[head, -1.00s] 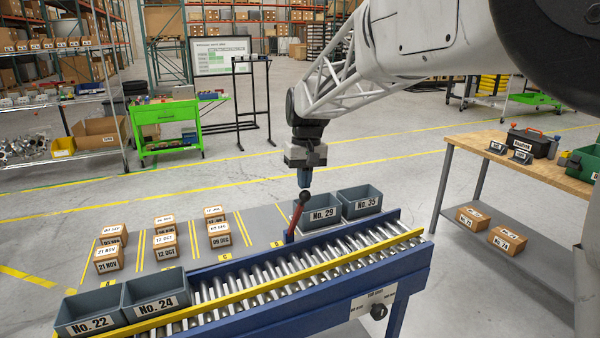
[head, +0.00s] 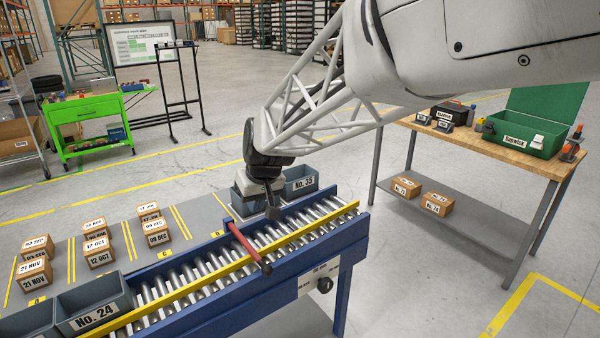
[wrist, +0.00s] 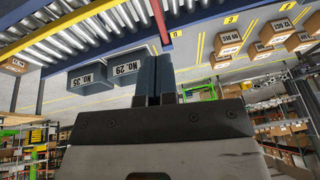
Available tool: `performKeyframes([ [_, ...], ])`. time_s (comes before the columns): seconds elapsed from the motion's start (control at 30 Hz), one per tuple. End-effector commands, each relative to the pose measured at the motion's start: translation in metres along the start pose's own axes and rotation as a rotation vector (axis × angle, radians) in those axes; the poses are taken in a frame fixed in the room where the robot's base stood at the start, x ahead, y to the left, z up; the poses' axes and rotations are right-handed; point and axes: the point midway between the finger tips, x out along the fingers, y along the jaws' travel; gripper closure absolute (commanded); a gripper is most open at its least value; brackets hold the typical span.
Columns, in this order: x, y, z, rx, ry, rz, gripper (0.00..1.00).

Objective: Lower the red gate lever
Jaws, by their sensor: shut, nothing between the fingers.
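In the wrist view the lever (wrist: 160,22) shows at the top, just beyond the fingertips. My gripper (head: 273,213) points down over the far side of the conveyor, right of the lever's hinge end. Its fingers (wrist: 153,72) are shut together with nothing between them. I cannot tell whether they touch the lever.
The roller conveyor (head: 205,287) carries grey bin No. 24 (head: 95,309) at lower left. Bin No. 35 (head: 300,182) and No. 29 (wrist: 126,71) stand behind the far rail. Several dated boxes (head: 98,251) sit on the grey platform. A wooden workbench (head: 470,142) is at right.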

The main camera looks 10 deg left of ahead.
Motion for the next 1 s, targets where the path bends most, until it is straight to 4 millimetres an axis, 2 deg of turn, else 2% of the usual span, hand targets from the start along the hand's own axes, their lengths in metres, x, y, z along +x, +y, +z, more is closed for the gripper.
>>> performKeyframes([
  [0.3, 0.019, 0.004, 0.032, -0.009, 0.136, -0.010, 1.00],
  [0.57, 0.040, 0.008, 0.058, -0.009, 0.134, -0.011, 1.00],
  [0.8, 0.079, 0.013, 0.092, -0.010, 0.132, -0.011, 1.00],
  [1.0, 0.104, 0.017, 0.108, -0.010, 0.133, -0.011, 1.00],
])
